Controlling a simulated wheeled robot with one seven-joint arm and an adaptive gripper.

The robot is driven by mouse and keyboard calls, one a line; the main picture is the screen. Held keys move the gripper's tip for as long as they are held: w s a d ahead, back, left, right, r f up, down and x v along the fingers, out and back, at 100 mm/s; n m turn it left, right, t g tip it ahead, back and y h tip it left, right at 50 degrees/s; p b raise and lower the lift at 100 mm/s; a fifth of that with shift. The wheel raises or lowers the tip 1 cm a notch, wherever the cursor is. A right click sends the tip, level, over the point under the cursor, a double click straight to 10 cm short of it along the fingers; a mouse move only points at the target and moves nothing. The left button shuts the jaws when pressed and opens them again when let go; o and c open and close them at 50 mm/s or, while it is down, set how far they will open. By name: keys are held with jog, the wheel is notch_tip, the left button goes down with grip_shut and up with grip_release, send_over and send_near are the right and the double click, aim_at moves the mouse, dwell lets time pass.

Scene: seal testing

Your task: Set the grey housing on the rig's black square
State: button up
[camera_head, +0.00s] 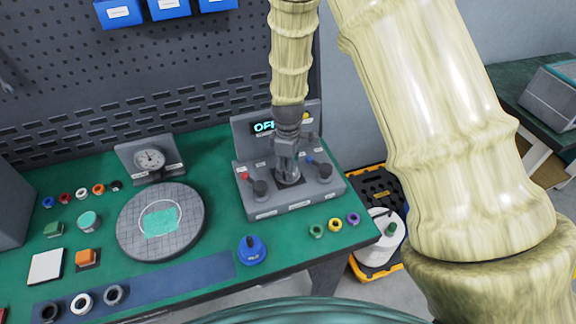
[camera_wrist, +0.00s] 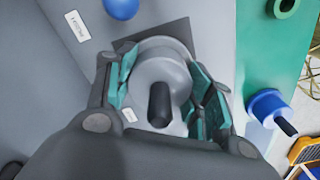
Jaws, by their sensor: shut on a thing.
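The grey housing (camera_wrist: 165,65) is a round light-grey body with a dark stem, seen end-on in the wrist view. My gripper (camera_wrist: 163,92) is shut on it, with teal pads on both sides. The rig (camera_head: 294,200) is a grey console with a lit display reading OFF. The rig's black square (camera_wrist: 178,32) shows behind the housing, which covers most of it. In the head view my gripper (camera_head: 287,160) is low over the middle of the rig, with the housing mostly hidden. I cannot tell whether the housing touches the square.
A blue stemmed part (camera_head: 251,251) and coloured rings (camera_head: 335,225) lie in front of the rig. A round gridded plate (camera_head: 190,240) and a dial gauge (camera_head: 150,160) stand to the left.

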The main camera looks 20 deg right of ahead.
jog(key=shift+w+f, duration=0.1)
jog(key=shift+f, duration=0.1)
dwell(0.7)
jog(key=o, duration=1.6)
jog(key=shift+r+p, duration=3.25)
jog(key=shift+r, duration=1.2)
